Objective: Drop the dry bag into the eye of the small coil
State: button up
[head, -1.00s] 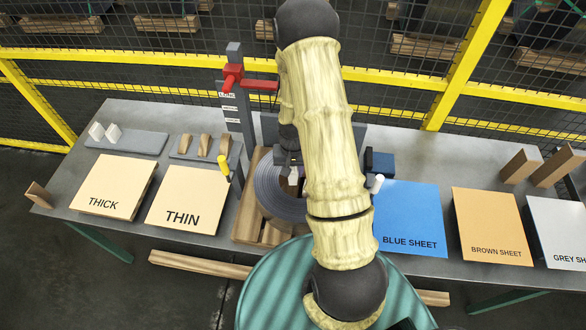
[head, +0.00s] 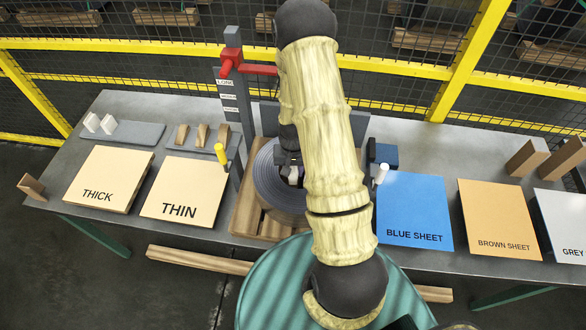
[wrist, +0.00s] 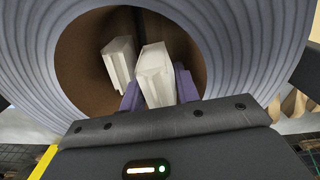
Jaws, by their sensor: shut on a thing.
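The steel coil (head: 268,193) lies on a wooden pallet on the bench, partly hidden by my arm. In the wrist view the coil (wrist: 35,85) rings a round eye with a brown inner wall (wrist: 80,50). My gripper (wrist: 158,92) is shut on a white dry bag (wrist: 156,72), with a purple finger on each side of it. The bag is at the eye, within its outline; how deep I cannot tell. A second white bag (wrist: 118,62) is inside the eye, left of the held one. In the head view my gripper (head: 289,163) is over the coil.
A grey post (head: 231,80) with a red arm stands behind the coil. The THICK (head: 108,178) and THIN (head: 185,190) stacks lie left, the blue sheet stack (head: 415,205) right. Two white bags (head: 100,123) stand on a grey tray at the far left. A yellow-railed mesh fence runs behind.

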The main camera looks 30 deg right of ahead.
jog(key=o, duration=1.1)
jog(key=shift+c, duration=0.2)
jog(key=shift+r, duration=0.15)
jog(key=shift+w+r, duration=0.15)
jog(key=shift+r, duration=0.45)
notch_tip(320, 180, up, 16)
jog(key=b, duration=0.3)
jog(key=shift+s, duration=0.25)
jog(key=shift+d, duration=0.1)
jog(key=s+a+r+n+t, duration=0.2)
jog(key=s+a+n, duration=0.3)
jog(key=s+a, duration=0.4)
jog(key=shift+s+a+r+t, duration=0.2)
jog(key=shift+s+r+t, duration=0.1)
jog(key=shift+s+r, duration=0.5)
